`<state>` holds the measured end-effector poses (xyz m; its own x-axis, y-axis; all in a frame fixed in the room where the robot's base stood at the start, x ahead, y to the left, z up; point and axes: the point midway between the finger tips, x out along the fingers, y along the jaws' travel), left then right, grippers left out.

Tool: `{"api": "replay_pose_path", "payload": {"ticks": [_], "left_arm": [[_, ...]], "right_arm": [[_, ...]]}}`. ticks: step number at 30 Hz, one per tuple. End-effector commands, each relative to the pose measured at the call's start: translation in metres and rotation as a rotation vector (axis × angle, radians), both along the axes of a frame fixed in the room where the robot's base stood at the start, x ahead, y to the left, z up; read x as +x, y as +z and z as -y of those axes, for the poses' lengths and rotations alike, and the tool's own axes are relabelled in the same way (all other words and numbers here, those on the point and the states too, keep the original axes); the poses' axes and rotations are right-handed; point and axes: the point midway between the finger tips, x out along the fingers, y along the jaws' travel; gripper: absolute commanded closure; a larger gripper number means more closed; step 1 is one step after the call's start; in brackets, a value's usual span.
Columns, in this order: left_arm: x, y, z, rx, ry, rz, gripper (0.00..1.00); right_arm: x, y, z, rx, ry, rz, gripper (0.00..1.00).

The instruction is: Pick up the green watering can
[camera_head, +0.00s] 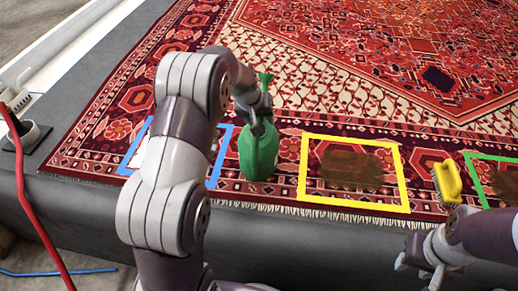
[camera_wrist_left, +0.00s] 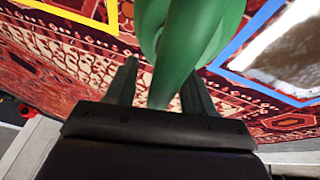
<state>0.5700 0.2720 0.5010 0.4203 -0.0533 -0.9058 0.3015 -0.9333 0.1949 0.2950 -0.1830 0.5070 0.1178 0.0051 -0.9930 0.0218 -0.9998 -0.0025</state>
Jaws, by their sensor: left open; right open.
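The green watering can (camera_head: 259,155) stands upright on the red patterned rug (camera_head: 345,95), between the blue frame and the yellow frame. My left gripper (camera_head: 258,122) is at the can's upper part, partly hidden by my own arm. In the left wrist view the can (camera_wrist_left: 190,40) lies between the two open fingers of the gripper (camera_wrist_left: 160,90). I cannot tell whether the fingers touch it. My right gripper (camera_head: 425,262) is open and empty at the lower right, apart from the can.
A yellow frame (camera_head: 303,170) surrounds a brown stain right of the can. A blue frame (camera_head: 222,150) around a whitish patch is on the left. A yellow-handled brush (camera_head: 448,182) stands near a green frame (camera_head: 475,178). A red hose (camera_head: 38,220) runs along the left.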

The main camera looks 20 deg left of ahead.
Motion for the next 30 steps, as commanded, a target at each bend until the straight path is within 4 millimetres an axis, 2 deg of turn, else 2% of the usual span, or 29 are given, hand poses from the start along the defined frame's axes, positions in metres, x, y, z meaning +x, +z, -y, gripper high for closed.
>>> {"api": "replay_pose_path", "payload": {"ticks": [2, 3, 7, 8, 30], "left_arm": [[-0.0003, 0.0015, 0.0, 0.0, 0.0, 0.0, 0.47], [-0.0004, 0.0015, 0.0, 0.0, 0.0, -0.001, 0.54], [-0.0005, 0.0015, -0.0001, 0.0, 0.0, -0.001, 0.96], [-0.0005, 0.0015, -0.0001, 0.0, 0.0, -0.001, 1.0], [-0.0006, 0.0019, -0.0001, 0.0, 0.001, 0.0, 1.0]], "right_arm": [[0.0002, 0.0016, 0.0, 0.0, 0.0, 0.001, 0.57], [0.0002, 0.0017, 0.0, 0.0, 0.0, 0.001, 0.57], [0.0002, 0.0017, 0.0, 0.0, 0.0, 0.001, 0.57], [0.0002, 0.0017, 0.0, 0.0, 0.0, 0.001, 0.57], [0.0001, 0.0017, 0.0, 0.0, 0.0, 0.0, 0.57]]}}
